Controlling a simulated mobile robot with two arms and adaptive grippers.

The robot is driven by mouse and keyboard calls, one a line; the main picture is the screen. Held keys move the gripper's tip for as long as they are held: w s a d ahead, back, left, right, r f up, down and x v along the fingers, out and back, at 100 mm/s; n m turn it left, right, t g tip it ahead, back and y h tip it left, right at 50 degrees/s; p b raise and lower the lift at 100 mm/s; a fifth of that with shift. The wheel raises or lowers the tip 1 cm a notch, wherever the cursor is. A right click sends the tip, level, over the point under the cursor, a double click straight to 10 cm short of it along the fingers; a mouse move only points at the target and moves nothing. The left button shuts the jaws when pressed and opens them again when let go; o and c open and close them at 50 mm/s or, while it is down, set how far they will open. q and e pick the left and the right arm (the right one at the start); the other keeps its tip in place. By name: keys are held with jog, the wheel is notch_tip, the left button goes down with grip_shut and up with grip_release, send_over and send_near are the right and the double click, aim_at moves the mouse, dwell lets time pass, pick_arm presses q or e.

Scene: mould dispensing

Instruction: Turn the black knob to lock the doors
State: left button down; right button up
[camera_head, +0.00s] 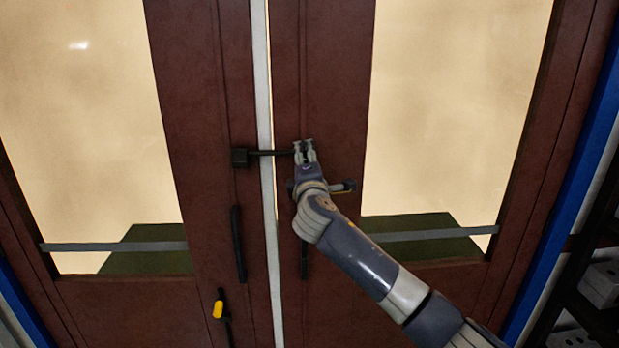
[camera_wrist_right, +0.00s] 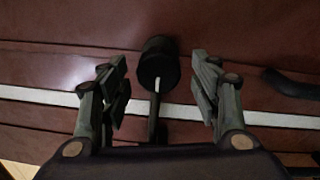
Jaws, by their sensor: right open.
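Two dark red double doors stand closed, the left door (camera_head: 195,120) and the right door (camera_head: 335,100). A black bar (camera_head: 270,153) lies level across the pale gap from a black block (camera_head: 240,158) on the left door to my right gripper (camera_head: 304,145). The black knob (camera_wrist_right: 158,62) shows in the right wrist view, with the bar running down from it across the pale strip. My right gripper is open, its two fingers (camera_wrist_right: 160,95) on either side of the knob, with space visible on both sides. In the head view the gripper largely hides the knob. My left gripper is not in view.
Below the bar, a black pull handle (camera_head: 238,245) stands on the left door and another on the right door (camera_head: 304,262). A yellow-topped black piece (camera_head: 218,305) is low on the left door. Shelving with grey items (camera_head: 601,282) stands at the right.

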jog(key=s, duration=0.9)
jog(key=shift+d+f, duration=0.15)
jog(key=shift+d, duration=0.05)
